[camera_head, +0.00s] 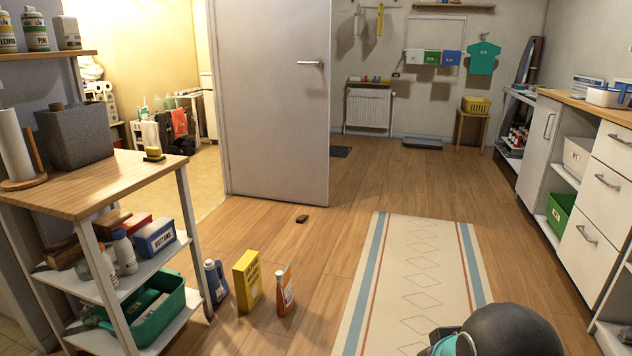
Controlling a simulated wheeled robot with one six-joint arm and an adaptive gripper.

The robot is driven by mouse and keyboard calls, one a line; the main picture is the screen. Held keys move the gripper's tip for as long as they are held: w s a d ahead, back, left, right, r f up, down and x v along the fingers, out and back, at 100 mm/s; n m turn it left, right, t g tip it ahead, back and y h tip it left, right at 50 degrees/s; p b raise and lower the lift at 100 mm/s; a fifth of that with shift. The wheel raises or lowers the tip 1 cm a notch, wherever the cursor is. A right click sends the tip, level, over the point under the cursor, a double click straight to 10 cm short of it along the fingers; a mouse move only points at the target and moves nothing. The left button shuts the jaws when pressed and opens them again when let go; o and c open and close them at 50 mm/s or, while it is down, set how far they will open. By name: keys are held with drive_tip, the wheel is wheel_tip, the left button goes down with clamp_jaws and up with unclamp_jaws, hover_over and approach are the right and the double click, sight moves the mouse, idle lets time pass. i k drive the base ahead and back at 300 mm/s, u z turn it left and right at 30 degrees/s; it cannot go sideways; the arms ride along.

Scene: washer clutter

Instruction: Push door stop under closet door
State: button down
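The closet door (273,100) is grey-white with a lever handle at its right side and stands open into the room. A small dark brown block that looks like the door stop (302,218) lies on the wood floor. It is a short way in front of the door's bottom edge, toward its right end, and apart from it. Part of my own arm shows at the bottom right. My gripper is not in view.
A yellow box (247,281), a blue jug (215,283) and an orange-white bottle (285,290) stand on the floor beside the wooden shelf cart (95,185). A patterned rug (415,270) lies right of centre. Drawers (590,205) line the right. Floor around the block is clear.

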sight(300, 219)
drive_tip(key=z, duration=0.3)
drive_tip(key=i, duration=3.65)
drive_tip(key=u, duration=0.8)
drive_tip(key=i, duration=1)
drive_tip(key=u, duration=0.15)
